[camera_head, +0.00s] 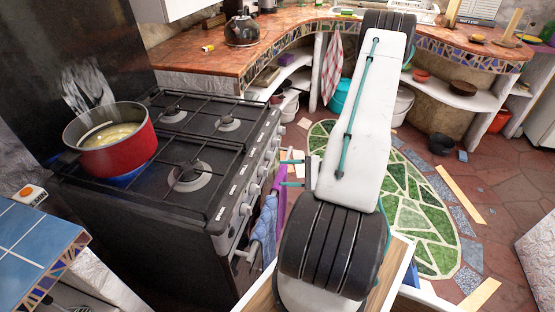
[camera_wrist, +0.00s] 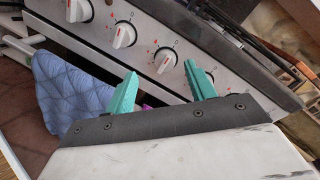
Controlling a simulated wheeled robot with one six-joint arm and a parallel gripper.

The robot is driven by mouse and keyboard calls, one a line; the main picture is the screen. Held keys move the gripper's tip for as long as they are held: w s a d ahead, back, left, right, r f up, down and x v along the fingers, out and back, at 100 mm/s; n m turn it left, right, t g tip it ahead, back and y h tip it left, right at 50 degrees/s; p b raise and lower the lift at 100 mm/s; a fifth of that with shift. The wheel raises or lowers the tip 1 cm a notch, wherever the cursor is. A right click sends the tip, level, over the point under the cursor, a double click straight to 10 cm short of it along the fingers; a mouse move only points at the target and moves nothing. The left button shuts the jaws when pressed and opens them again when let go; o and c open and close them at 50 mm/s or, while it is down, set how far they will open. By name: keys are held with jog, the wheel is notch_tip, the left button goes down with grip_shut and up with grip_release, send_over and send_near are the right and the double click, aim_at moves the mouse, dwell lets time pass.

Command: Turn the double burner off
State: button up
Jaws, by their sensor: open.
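The black gas stove (camera_head: 190,140) stands on the left in the head view, with knobs along its front panel. A red pot (camera_head: 115,150) of yellowish food sits on the front-left burner, with blue showing beneath it. My gripper (camera_head: 291,172) is open in front of the panel. In the wrist view its teal fingers (camera_wrist: 160,70) are spread, with a white knob (camera_wrist: 165,62) seen between them; contact cannot be told. Two more knobs, one white (camera_wrist: 123,35) and one at the top (camera_wrist: 79,10), show to the left. The right finger may hide part of the panel.
A blue quilted cloth (camera_wrist: 75,90) hangs at the stove front, left of my fingers in the wrist view. A purple cloth (camera_head: 280,190) hangs beside it. A kettle (camera_head: 242,30) stands on the back counter. Tiled floor (camera_head: 410,200) lies open to the right.

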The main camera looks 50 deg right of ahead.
notch_tip(320, 180, down, 2)
jog(key=d+f+m+t+h, duration=0.1)
jog(key=d+t+h, duration=0.1)
jog(key=d, duration=0.1)
jog(key=n+t+h, duration=0.1)
jog(key=h, duration=0.2)
send_near(270, 156)
jog(key=w+f, duration=0.1)
jog(key=w, duration=0.7)
jog(key=shift+a+f, duration=0.2)
jog(key=shift+a, duration=0.3)
jog(key=shift+w, duration=0.15)
jog(key=c, duration=0.9)
